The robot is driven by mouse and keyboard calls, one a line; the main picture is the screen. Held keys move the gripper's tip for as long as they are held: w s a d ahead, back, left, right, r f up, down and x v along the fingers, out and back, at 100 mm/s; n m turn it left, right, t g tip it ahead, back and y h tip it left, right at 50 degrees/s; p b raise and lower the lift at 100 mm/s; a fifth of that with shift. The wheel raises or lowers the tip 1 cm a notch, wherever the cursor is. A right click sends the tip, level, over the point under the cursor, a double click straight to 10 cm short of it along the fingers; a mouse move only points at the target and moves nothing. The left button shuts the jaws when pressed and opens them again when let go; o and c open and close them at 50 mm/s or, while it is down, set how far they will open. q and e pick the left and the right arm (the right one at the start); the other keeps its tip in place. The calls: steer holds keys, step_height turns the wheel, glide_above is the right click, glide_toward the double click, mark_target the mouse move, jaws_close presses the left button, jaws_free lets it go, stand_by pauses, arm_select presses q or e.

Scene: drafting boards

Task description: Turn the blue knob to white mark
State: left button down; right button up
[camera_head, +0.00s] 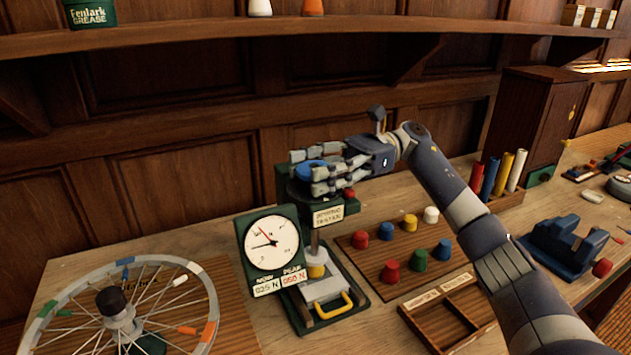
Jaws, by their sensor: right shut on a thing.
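The blue knob (309,171) sits on top of the green tester stand (283,180). My right gripper (322,172) comes in from the right and is shut on the knob, with its grey fingers around it. The fingers hide much of the knob, and I cannot make out a white mark on it or beside it. A round white dial (271,243) with a black and a red needle stands at the left of the tester. My left gripper is not in view.
A spoked wheel (205,317) lies at the front left. A board (376,256) with several coloured caps lies right of the tester, with a divided wooden tray (425,322) in front. A blue vise (560,246) stands at the right. A shelf (200,38) runs above.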

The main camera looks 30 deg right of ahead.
mark_target(313, 166)
steer(key=shift+n+g+h+b, duration=0.3)
steer(key=shift+n+g+b, duration=0.55)
steer(key=shift+g, duration=0.75)
steer(key=shift+n, duration=0.25)
steer(key=shift+f, duration=0.1)
steer(key=o, duration=1.1)
steer(key=shift+a, duration=0.1)
step_height(313, 166, up, 10)
steer(key=shift+r, duration=0.1)
steer(key=shift+c, duration=0.2)
